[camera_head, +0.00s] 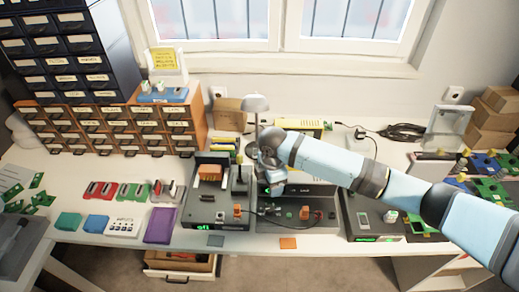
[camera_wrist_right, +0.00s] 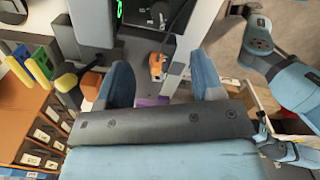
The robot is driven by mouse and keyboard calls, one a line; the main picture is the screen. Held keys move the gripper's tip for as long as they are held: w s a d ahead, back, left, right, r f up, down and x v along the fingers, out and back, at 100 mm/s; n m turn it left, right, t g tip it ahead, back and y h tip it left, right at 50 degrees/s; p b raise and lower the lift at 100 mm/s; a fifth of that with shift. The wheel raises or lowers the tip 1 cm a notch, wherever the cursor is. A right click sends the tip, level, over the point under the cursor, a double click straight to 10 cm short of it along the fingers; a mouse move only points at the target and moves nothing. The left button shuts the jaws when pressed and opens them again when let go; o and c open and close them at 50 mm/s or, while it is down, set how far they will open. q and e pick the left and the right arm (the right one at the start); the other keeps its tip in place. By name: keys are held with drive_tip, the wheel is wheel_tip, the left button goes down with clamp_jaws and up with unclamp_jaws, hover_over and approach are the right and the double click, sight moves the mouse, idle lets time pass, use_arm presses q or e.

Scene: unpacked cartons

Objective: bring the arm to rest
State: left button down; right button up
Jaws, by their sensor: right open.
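My right arm reaches in from the right in the head view, over the electronics bench (camera_head: 185,243). Its gripper (camera_head: 275,187) points down above the grey devices in the middle of the bench. In the right wrist view the two blue fingers of the right gripper (camera_wrist_right: 163,82) stand wide apart with nothing between them. An orange plug on a dark cable (camera_wrist_right: 156,65) shows beyond the gap, apart from the fingers. Blue and grey links of my other arm show at the right of the wrist view, but I cannot make out its gripper.
A grey device with an orange block (camera_head: 207,215) stands left of the gripper, and another device (camera_head: 370,222) stands right. Drawer cabinets (camera_head: 118,130) fill the back left. Cardboard boxes (camera_head: 490,120) are stacked at the back right. A lamp (camera_head: 256,105) rises behind the gripper.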

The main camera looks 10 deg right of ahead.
drive_tip(key=s+a+f+m+t+y+p, duration=0.1)
drive_tip(key=s+a+f+m+t+y, duration=0.55)
drive_tip(key=s, duration=0.45)
drive_tip(key=s+d+m+t+h, duration=0.1)
drive_tip(key=s+d+m+t, duration=0.1)
drive_tip(key=s+d+m, duration=0.3)
drive_tip(key=s+d+f+m+t+h+p, duration=0.1)
drive_tip(key=s+d+m, duration=0.3)
drive_tip(key=s, duration=0.5)
drive_tip(key=shift+d+f+m+t+h, duration=0.25)
drive_tip(key=shift+d+m+t+h, duration=0.15)
drive_tip(key=shift+t+h, duration=0.3)
